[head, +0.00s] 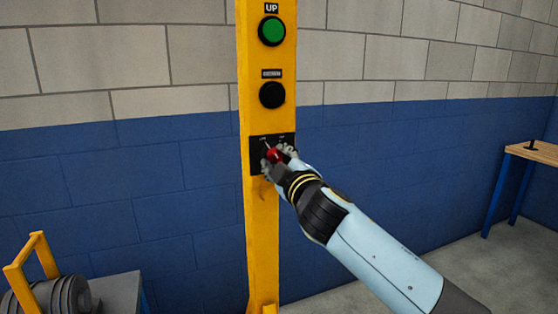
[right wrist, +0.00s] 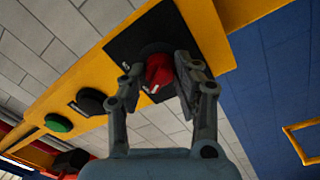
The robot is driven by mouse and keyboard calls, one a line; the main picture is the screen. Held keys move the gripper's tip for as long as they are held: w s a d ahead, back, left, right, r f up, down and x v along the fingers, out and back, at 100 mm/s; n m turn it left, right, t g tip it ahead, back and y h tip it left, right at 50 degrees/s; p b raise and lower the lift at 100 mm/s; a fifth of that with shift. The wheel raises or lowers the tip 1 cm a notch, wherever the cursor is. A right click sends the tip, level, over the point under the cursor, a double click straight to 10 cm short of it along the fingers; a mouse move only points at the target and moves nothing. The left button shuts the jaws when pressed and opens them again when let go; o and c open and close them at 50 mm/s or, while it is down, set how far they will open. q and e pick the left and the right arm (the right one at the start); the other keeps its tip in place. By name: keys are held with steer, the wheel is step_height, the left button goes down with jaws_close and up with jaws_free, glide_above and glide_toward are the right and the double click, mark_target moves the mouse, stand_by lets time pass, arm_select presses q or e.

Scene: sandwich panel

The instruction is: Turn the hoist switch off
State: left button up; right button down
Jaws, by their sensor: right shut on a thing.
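The hoist switch is a red rotary knob (head: 278,153) on a black plate (head: 256,166) low on the yellow post. In the right wrist view the red knob (right wrist: 159,72) and its black plate (right wrist: 124,46) are close up. My right gripper (right wrist: 160,66) is shut on the red knob, one finger on each side. In the head view my right gripper (head: 272,159) covers part of the knob and plate. Small white labels on the plate are too small to read. A pale mark shows at the knob's upper left in the head view. My left gripper is not in view.
Above the switch on the yellow post (head: 260,220) are a black button (head: 272,95) and a green button (head: 272,31) labelled UP. A wooden-topped bench (head: 535,152) is at right.

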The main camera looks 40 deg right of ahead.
steer(key=c, duration=1)
jaws_free()
steer(key=shift+o, duration=0.2)
steer(key=v, duration=1.2)
